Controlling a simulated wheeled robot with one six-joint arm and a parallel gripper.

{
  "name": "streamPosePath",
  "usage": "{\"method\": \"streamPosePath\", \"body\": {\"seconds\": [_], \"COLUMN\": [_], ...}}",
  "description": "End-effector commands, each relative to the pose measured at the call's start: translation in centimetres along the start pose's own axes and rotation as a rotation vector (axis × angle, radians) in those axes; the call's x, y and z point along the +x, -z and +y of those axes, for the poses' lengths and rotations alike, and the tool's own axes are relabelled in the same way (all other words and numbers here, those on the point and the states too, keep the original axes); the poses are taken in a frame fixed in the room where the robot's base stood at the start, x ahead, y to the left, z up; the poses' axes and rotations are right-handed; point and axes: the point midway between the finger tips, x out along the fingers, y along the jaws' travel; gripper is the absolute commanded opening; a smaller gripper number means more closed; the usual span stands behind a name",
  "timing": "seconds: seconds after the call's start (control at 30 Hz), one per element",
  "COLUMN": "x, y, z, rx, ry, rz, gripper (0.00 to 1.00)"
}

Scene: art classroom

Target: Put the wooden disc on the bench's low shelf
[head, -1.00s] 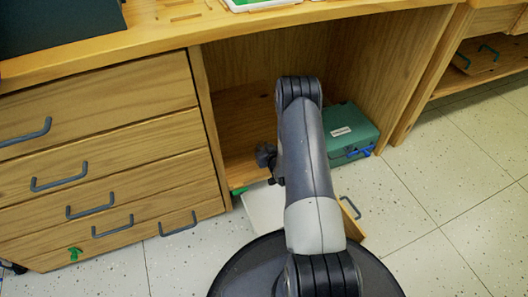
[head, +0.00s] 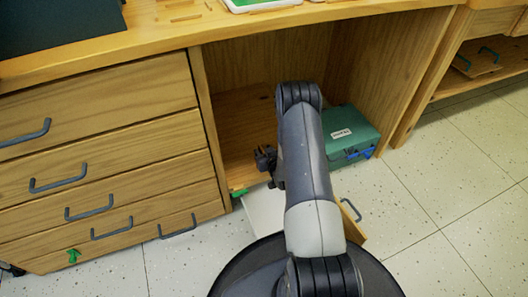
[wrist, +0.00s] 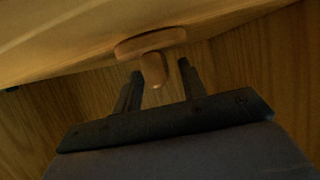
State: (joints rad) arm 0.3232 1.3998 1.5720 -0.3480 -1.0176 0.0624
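In the wrist view, the wooden disc (wrist: 150,42) is a flat, round, reddish-brown piece with a stubby knob pointing toward my gripper. It appears against a pale wooden surface, and I cannot tell exactly how it rests. My gripper (wrist: 160,68) is open, with its two dark fingers on either side of the knob. A gap shows on the right side of the knob. The bench's low shelf (head: 238,130) is the wooden board inside the open bay, partly behind my arm.
A green case (head: 350,130) with a white label stands at the bay's right. Drawers with grey handles (head: 90,203) fill the left. A white panel (head: 263,212) is low in front of the bay. Speckled floor (head: 440,185) is clear at right.

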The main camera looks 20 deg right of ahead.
Motion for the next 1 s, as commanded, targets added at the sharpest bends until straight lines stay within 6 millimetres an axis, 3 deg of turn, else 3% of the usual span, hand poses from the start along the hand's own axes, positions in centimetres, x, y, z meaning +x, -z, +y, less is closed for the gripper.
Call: {"method": "streamPosePath", "body": {"seconds": [0.17, 0.4, 0.6, 1.0], "x": [-2.3, -7.7, -10.9, -12.1], "y": [0.4, 0.4, 0.3, 0.1], "z": [0.0, 0.1, 0.0, 0.0], "rx": [0.002, 0.003, 0.001, 0.0], "ry": [-0.001, -0.002, -0.001, 0.0], "rz": [-0.004, -0.005, -0.003, 0.0], "gripper": [0.4, 0.4, 0.4, 0.4]}}
